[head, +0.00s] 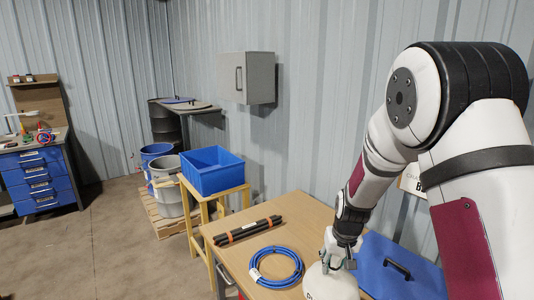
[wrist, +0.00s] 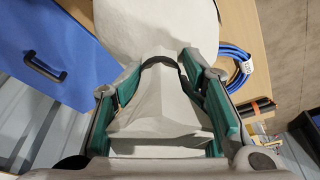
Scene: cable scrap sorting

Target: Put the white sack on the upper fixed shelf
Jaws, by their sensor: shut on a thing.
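The white sack (head: 325,284) is at the bottom edge of the head view, at the wooden table, and partly cut off. Its pale, rounded body (wrist: 155,25) and gathered neck fill the middle of the wrist view, with a dark band around the neck. My gripper (head: 341,258) is above the sack. In the wrist view its green-padded fingers (wrist: 162,66) are shut on the sack's neck. I cannot tell whether the sack's base touches the table. A dark wall-mounted ledge (head: 205,108) shows at the back; I cannot tell whether it is the upper fixed shelf.
The table (head: 233,262) holds a blue cable coil (head: 276,267) and black rods with orange bands (head: 248,230). A blue panel with a black handle (head: 385,285) lies right of the sack. A blue crate (head: 212,172), drums and grey wall cabinet (head: 246,79) stand beyond. Floor at left is clear.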

